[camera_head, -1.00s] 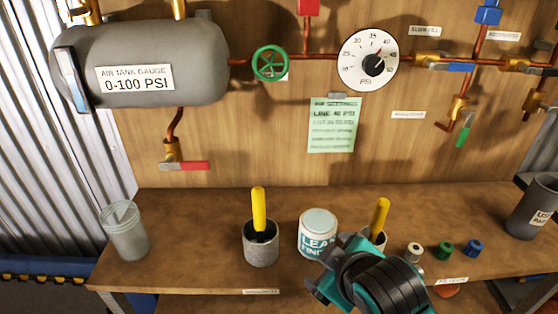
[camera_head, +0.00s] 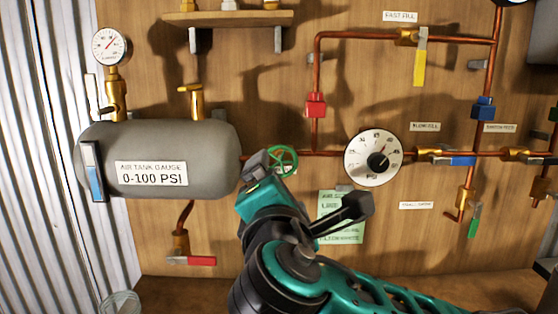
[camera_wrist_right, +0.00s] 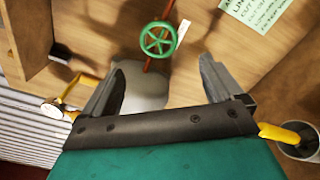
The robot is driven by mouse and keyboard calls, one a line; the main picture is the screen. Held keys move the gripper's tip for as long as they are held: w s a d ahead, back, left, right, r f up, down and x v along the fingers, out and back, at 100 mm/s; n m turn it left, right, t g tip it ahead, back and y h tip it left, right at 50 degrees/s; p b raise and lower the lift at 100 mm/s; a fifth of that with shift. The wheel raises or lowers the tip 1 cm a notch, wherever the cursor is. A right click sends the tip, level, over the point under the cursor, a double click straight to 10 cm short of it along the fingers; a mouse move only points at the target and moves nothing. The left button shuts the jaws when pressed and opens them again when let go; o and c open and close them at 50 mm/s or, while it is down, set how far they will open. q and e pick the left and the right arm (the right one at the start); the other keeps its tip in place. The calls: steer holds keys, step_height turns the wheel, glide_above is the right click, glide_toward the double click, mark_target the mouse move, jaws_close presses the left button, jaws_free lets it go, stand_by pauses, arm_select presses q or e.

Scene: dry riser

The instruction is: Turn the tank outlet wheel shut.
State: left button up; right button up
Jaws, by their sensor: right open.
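The green tank outlet wheel (camera_head: 288,160) sits on the copper pipe just right of the grey air tank (camera_head: 215,150). My right gripper (camera_head: 265,166) is raised in front of the board and partly covers the wheel's left side in the head view. In the right wrist view, the wheel (camera_wrist_right: 158,39) is whole, ahead of and roughly centred between the spread fingers of my right gripper (camera_wrist_right: 162,65). The fingers are open and empty, and look apart from the wheel. My left gripper is not in view.
A dial gauge (camera_head: 373,158) is on the pipe right of the wheel. A red block (camera_head: 315,106) sits on the pipe above. A green note (camera_head: 350,228) hangs below, partly behind my arm. A red-handled valve (camera_head: 190,260) is under the tank. A shelf (camera_head: 225,18) is above.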

mark_target(279, 164)
steer(key=w+p, duration=0.1)
steer(key=w, duration=1.1)
steer(key=shift+r, duration=0.1)
steer(key=shift+w, duration=0.4)
steer(key=shift+c, duration=0.3)
steer(key=c, duration=0.9)
